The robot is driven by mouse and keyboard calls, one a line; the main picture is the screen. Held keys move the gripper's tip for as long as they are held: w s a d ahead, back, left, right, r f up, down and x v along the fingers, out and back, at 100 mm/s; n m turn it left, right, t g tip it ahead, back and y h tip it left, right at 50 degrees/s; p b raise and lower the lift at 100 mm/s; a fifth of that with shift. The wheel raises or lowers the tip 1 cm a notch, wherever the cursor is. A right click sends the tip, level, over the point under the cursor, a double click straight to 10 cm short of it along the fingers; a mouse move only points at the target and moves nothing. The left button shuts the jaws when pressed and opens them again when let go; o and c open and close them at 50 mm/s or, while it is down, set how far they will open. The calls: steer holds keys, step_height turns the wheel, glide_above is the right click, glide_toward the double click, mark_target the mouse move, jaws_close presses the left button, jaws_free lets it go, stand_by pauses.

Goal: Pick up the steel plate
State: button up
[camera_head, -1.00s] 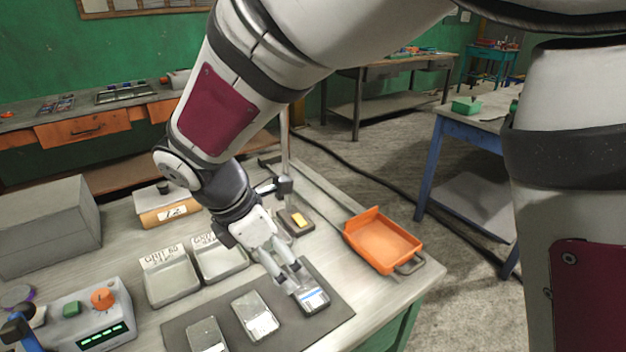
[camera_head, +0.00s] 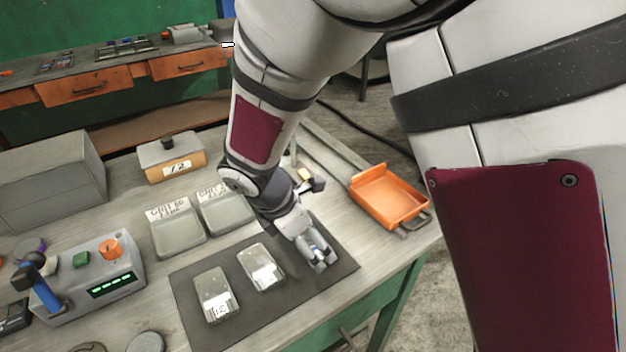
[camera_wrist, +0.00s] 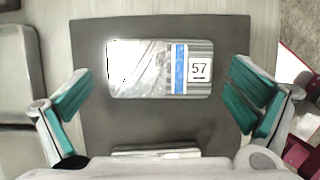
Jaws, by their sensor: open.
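A shiny steel plate (camera_wrist: 140,70) with a blue stripe and a label reading 57 lies flat on a dark mat (camera_wrist: 110,130). In the wrist view it sits between the spread teal-padded fingers of my gripper (camera_wrist: 162,88), slightly ahead of their middle, with gaps on both sides. The gripper is open and empty. In the head view my gripper (camera_head: 318,256) is over the right part of the mat and mostly hides this plate. Two other labelled plates, the middle one (camera_head: 258,262) and the left one (camera_head: 212,288), lie on the mat to its left.
Two grey trays with paper labels, one left (camera_head: 178,238) and one right (camera_head: 226,215), stand behind the mat. An orange tray (camera_head: 388,200) is at the right table edge. A box with knobs (camera_head: 85,285) is at left. A lidded box (camera_head: 170,158) stands behind.

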steer(key=c, duration=1.7)
